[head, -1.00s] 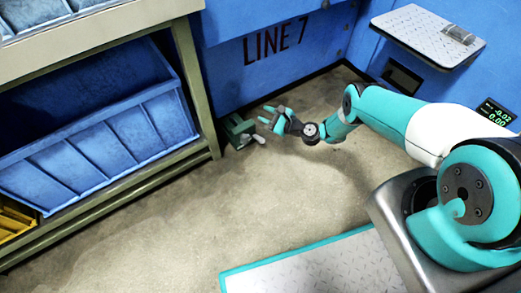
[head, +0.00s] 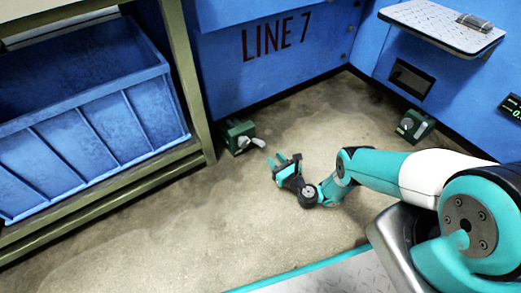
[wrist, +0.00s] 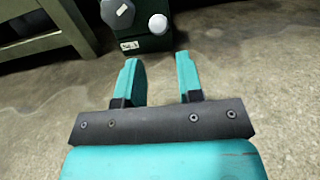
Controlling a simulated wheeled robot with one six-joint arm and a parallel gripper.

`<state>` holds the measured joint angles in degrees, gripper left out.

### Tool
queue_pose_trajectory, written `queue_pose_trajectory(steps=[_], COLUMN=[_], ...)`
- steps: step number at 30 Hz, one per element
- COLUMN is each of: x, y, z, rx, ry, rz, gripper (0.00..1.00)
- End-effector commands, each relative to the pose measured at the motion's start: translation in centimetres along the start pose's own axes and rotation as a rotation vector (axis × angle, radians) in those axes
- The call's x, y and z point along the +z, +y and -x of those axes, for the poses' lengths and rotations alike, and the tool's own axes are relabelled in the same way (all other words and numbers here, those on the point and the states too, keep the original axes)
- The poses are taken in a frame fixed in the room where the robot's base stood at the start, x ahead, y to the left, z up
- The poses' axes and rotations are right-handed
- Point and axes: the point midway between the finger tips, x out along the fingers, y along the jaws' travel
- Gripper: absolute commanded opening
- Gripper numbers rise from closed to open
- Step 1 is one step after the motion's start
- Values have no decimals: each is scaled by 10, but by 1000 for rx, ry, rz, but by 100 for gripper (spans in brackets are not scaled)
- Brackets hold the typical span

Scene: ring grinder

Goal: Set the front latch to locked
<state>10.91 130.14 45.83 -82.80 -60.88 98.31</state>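A dark green latch block (head: 239,131) with a grey lever (head: 254,143) sits low at the foot of the blue machine, beside the shelf leg. The lever points right in the head view. A second green latch block (head: 419,122) with a grey lever (head: 407,124) sits further right; I cannot tell which one is called front. My gripper (head: 284,160) is open and empty, right of and below the left latch, not touching it. The wrist view shows a green block (wrist: 147,42) with a grey knob (wrist: 117,12) and a pale lever end (wrist: 158,24) beyond my open fingers (wrist: 158,70).
A shelf rack (head: 181,75) with a blue bin (head: 90,110) stands on the left. The blue machine panel (head: 290,60) marked LINE 7 is behind. A small metal shelf (head: 435,22) juts out at upper right. The floor (head: 130,225) in front is clear.

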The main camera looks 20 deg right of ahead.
Motion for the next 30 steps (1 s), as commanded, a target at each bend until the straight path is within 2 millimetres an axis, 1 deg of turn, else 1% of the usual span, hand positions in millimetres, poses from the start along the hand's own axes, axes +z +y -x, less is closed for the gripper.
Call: queue_pose_trajectory(steps=[1, 2, 9, 12, 15, 19, 28, 29, 30], x=[-8, -8, -6, -4, -4, -1, 0, 0, 0], y=[0, 1, 1, 2, 1, 1, 1, 1, 1], z=[-10, -15, -63, -80, -90, -98, -99, -99, -99], rx=[3, 3, 3, 3, 2, 1, 0, 0, 0], ry=[-2, -1, -3, -2, 0, 0, 1, 1, 1], rz=[1, 1, 4, 4, 3, 1, 1, 1, 1], gripper=[34, 34, 34, 34, 34, 34, 34, 27, 18])
